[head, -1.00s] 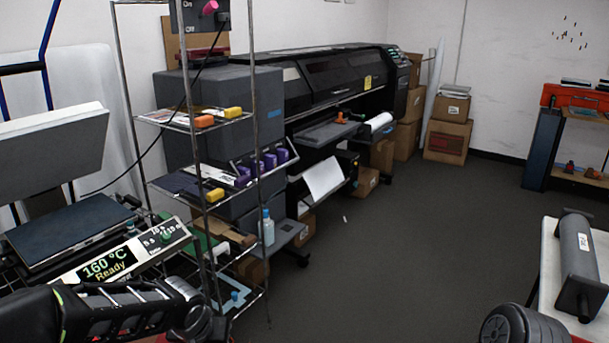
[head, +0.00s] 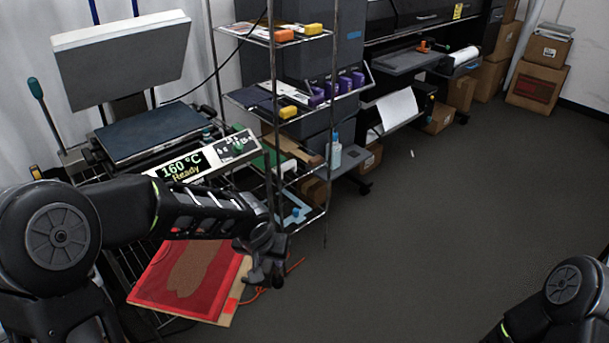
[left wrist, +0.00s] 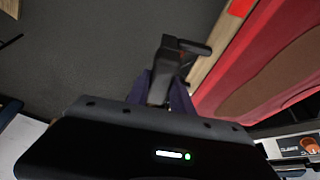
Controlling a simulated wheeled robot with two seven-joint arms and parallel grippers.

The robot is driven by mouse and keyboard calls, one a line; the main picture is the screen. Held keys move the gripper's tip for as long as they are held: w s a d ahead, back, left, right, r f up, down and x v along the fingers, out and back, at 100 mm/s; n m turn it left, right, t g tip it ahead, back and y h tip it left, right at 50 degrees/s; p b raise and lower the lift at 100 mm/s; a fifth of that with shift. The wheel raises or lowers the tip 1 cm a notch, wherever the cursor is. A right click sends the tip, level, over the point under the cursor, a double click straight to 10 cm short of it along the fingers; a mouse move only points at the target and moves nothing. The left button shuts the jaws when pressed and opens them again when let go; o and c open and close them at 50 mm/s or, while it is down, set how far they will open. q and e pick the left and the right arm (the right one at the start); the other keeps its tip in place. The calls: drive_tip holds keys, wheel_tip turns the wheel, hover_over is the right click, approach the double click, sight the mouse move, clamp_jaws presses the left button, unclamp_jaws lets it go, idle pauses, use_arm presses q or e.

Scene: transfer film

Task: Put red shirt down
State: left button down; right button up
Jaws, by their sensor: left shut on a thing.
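The red shirt (head: 218,277) shows as a flat red panel with a brown patch, over a tan board edge, below the heat press. It also shows at the right of the left wrist view (left wrist: 235,80). My left gripper (head: 262,268) is at its right edge. What lies under the shirt is mostly hidden. My right arm shows at lower right; its gripper is out of view.
The heat press (head: 150,130) stands behind my left arm, with its display (head: 182,165) reading 160 °C Ready. A wire shelf rack (head: 270,98) stands to its right. An orange cord (head: 280,277) lies near my gripper. The grey floor (head: 430,240) is open at right.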

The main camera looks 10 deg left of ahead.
use_arm(q)
drive_tip(key=s+d+f, duration=0.1)
drive_tip(key=s+f, duration=0.2)
drive_tip(key=f, duration=0.8)
drive_tip(key=shift+s, duration=0.35)
drive_tip(key=shift+d, duration=0.2)
